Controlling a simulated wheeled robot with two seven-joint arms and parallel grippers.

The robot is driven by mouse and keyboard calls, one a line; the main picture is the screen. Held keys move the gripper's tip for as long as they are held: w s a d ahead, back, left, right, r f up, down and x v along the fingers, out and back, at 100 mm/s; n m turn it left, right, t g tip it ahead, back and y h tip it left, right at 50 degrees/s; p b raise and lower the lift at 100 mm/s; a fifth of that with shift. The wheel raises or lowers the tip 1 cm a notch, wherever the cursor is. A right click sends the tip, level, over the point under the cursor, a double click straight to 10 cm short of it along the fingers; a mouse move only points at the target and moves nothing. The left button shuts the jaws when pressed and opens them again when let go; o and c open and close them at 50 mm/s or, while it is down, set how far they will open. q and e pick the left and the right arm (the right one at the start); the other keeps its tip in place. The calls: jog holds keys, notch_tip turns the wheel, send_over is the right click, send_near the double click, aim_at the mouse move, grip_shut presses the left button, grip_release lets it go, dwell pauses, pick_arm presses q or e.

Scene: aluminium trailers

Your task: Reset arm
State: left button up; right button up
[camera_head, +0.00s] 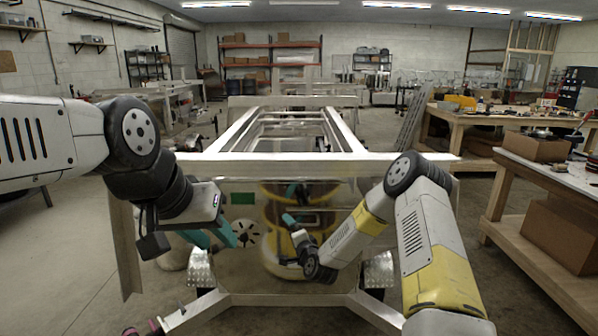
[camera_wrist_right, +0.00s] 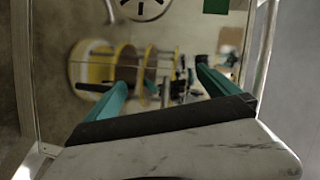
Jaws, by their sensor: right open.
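My left gripper (camera_head: 221,246) hangs at the end of my left arm, in front of the trailer's shiny front panel. Its two teal fingers point down and look apart, with nothing seen between them. My right gripper (camera_head: 289,220) is at the end of my bent right arm, in front of the same panel. In the right wrist view my right gripper (camera_wrist_right: 158,88) has its teal fingers spread wide, with nothing between them. The panel (camera_wrist_right: 230,40) lies beyond the fingertips and mirrors yellow and dark shapes.
The aluminium trailer frame (camera_head: 300,157) fills the middle ahead, its front crossbar close to both arms. A wooden workbench (camera_head: 540,170) with boxes stands at the right. Another trailer (camera_head: 160,95) is at the back left. Open floor (camera_head: 60,260) lies at the left.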

jog(key=s+d+r+n+g+h, duration=0.1)
jog(key=s+d+r+n+g, duration=0.15)
jog(key=s+r, duration=0.4)
jog(key=s+d+r+n+g, duration=0.1)
jog(key=s+d+r+n, duration=0.25)
jog(key=r, duration=0.55)
jog(key=s+d+r+n+g+h, duration=0.1)
jog(key=s+d+r+n+g, duration=0.15)
jog(key=s+d+r, duration=0.4)
jog(key=s+d+r+n+g, duration=0.1)
jog(key=s+r, duration=0.1)
jog(key=s, duration=0.6)
jog(key=s+d+r+n+g, duration=0.1)
jog(key=s+r, duration=0.1)
jog(key=s, duration=0.7)
jog(key=s+d+r+n+h, duration=0.1)
jog(key=s+d+r, duration=0.1)
jog(key=s, duration=0.7)
jog(key=shift+s+r+g, duration=0.15)
jog(key=shift+r+g, duration=0.15)
jog(key=shift+g, duration=0.1)
